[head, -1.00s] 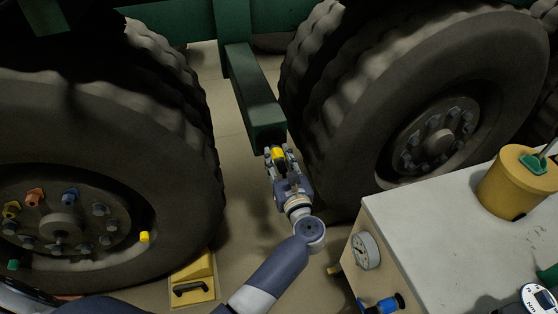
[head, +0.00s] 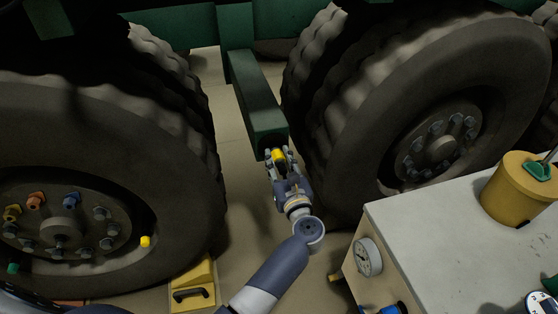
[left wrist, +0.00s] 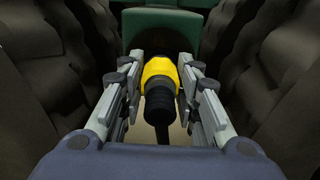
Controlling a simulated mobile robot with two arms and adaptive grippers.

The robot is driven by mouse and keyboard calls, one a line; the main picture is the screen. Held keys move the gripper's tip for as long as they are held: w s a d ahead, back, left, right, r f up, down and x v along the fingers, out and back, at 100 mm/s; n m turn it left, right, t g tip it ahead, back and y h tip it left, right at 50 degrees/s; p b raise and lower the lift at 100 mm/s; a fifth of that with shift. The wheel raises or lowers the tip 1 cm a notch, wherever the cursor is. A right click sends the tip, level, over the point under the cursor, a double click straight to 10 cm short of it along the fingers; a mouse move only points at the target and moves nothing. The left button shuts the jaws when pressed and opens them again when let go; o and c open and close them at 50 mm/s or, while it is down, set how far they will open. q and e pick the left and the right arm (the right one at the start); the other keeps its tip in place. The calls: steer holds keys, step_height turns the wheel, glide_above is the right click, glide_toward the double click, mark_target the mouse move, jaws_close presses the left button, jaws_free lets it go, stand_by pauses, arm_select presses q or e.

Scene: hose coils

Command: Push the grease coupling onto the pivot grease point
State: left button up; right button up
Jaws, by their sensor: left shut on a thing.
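The grease coupling (left wrist: 160,80) is a yellow and black cylinder, with a black hose trailing back from it in the left wrist view. My left gripper (head: 278,157) is shut on it, with a finger on each side. In the head view the coupling (head: 279,155) shows as a yellow spot between the fingers. It points at the end of the green beam (head: 268,125) between the two big tyres. The pivot grease point is hidden behind the coupling and fingers, so I cannot tell whether they touch. My right gripper is not in view.
Big tyres stand close on the left (head: 110,170) and right (head: 350,130) of my arm. A cart (head: 455,230) with a yellow pot (head: 515,190) and a gauge (head: 368,257) stands at the right. A yellow wheel chock (head: 195,285) lies by the left tyre.

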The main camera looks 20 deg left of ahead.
arm_select(q)
steer(key=shift+r, duration=0.1)
steer(key=o, duration=1.3)
steer(key=shift+c, duration=0.2)
steer(key=shift+o, duration=1.2)
steer(key=shift+s+d, duration=0.1)
steer(key=shift+s+d, duration=0.25)
steer(key=shift+s, duration=0.15)
